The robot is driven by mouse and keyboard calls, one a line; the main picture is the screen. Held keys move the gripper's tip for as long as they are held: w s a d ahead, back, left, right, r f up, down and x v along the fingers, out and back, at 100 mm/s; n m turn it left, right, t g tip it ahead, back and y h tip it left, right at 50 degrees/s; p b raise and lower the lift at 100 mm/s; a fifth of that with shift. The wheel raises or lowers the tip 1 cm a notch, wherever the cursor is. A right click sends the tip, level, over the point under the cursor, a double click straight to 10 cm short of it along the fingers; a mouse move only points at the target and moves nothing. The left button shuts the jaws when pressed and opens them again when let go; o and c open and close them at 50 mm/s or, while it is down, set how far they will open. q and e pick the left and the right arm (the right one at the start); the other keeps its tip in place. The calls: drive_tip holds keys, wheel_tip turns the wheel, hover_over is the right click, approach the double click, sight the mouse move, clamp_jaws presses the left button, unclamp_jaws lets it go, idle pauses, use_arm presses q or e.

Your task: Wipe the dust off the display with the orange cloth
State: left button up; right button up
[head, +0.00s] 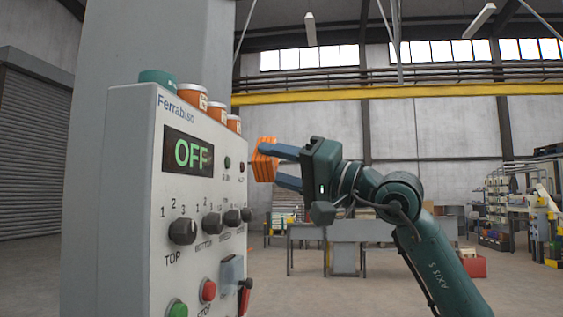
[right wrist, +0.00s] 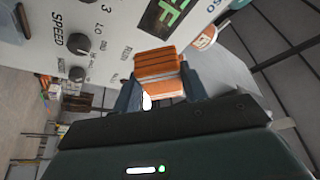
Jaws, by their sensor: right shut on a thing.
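The display (head: 188,152) is a dark panel on the front of the grey control box, showing a green "OFF". Part of it shows at the top of the right wrist view (right wrist: 168,18). I cannot make out dust on it. The orange cloth (head: 264,160) is a folded, striped block. My right gripper (head: 272,165) is shut on it, with the cloth between its blue fingers in the right wrist view (right wrist: 158,66). The cloth is to the right of the display, apart from it, near the box's right edge. My left gripper is not in view.
The control box (head: 120,200) carries several black knobs, a red button (head: 208,290), a green button (head: 177,309) and a red-handled switch (head: 244,297). Orange cups (head: 193,95) and a teal item (head: 157,77) stand on top. Workbenches (head: 345,232) stand far behind.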

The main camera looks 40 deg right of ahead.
sight(252, 164)
drive_tip(key=w+a+p, duration=0.2)
drive_tip(key=w+a, duration=0.1)
drive_tip(key=shift+w+r, duration=0.1)
drive_tip(key=shift+r, duration=0.05)
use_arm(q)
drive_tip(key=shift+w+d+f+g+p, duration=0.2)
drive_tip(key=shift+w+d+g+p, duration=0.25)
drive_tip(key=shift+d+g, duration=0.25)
use_arm(e)
drive_tip(key=shift+w+a, duration=0.55)
drive_tip(key=shift+w, duration=0.15)
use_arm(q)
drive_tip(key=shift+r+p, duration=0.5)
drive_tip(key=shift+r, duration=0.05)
use_arm(e)
drive_tip(key=shift+w+a, duration=0.7)
drive_tip(key=shift+w, duration=0.15)
drive_tip(key=shift+s, duration=0.1)
drive_tip(key=shift+s+a+f+b, duration=0.2)
drive_tip(key=shift+s+a+b, duration=0.1)
drive_tip(key=shift+s+a, duration=0.95)
drive_tip(key=shift+a, duration=0.2)
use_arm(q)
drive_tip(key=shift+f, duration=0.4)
use_arm(e)
drive_tip(key=shift+a, duration=0.1)
